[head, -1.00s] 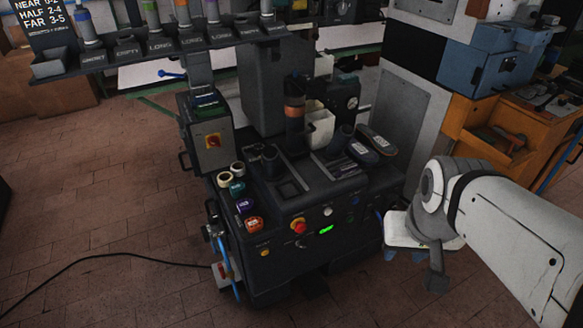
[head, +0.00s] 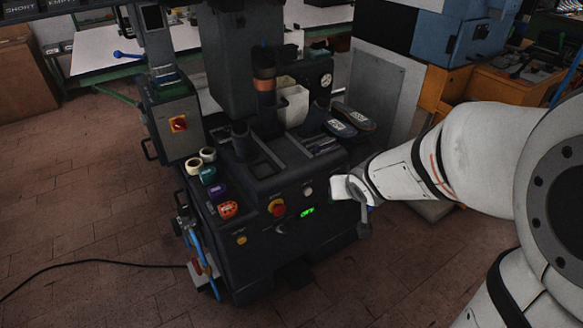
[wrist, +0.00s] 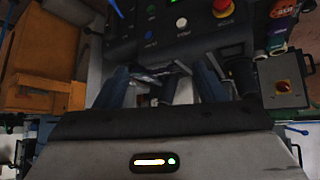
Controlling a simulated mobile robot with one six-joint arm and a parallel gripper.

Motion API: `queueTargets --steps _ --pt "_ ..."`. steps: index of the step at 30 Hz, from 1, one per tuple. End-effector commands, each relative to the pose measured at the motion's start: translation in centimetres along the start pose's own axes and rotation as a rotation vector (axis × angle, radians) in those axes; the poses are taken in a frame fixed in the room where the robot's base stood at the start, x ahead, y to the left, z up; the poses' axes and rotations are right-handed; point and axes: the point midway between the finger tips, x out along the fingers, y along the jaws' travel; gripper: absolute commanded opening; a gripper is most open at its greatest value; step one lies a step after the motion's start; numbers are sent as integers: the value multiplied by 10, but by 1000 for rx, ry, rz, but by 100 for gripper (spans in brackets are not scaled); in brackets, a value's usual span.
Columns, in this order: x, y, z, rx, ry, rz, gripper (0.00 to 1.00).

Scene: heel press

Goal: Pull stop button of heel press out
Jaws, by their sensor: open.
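The heel press (head: 290,170) is a dark machine in the middle of the head view. Its stop button (head: 277,207) is a red mushroom head on a yellow base, on the sloped front panel. In the wrist view the stop button (wrist: 222,8) sits at the top edge, partly cut off. My gripper (head: 352,190) is by the press's right front, right of the button and apart from it. In the wrist view my gripper (wrist: 162,76) shows two bluish fingers spread apart with nothing held between them. The head view does not show its fingers clearly.
Near the stop button are a pale button (head: 307,192), a green lit display (head: 307,212) and a yellow button (head: 241,240). Coloured rolls (head: 228,209) line the press's left edge. A box with a red switch (head: 178,124) stands behind.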

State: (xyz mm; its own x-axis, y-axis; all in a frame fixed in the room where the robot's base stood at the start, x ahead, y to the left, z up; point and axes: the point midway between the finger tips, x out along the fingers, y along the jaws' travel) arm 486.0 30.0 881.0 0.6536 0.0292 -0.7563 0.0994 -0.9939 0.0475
Motion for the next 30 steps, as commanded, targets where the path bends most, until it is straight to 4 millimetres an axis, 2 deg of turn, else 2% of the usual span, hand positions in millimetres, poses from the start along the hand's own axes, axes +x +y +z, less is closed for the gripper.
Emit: queueTargets --steps 1,3,9,12,16,18,22,26,30 --pt "46 -10 22 -31 7 -40 64" --pt "87 -10 15 -24 150 -23 64" --pt "187 -54 34 -37 400 -196 64" --pt "225 -78 52 -26 513 -301 64" --pt "258 -104 75 8 636 -431 64" --pt "269 -113 86 29 687 -488 64" --pt "277 -124 98 60 750 -559 64" --pt "280 -129 98 74 778 -588 64" --pt "288 -138 86 74 785 -593 64"
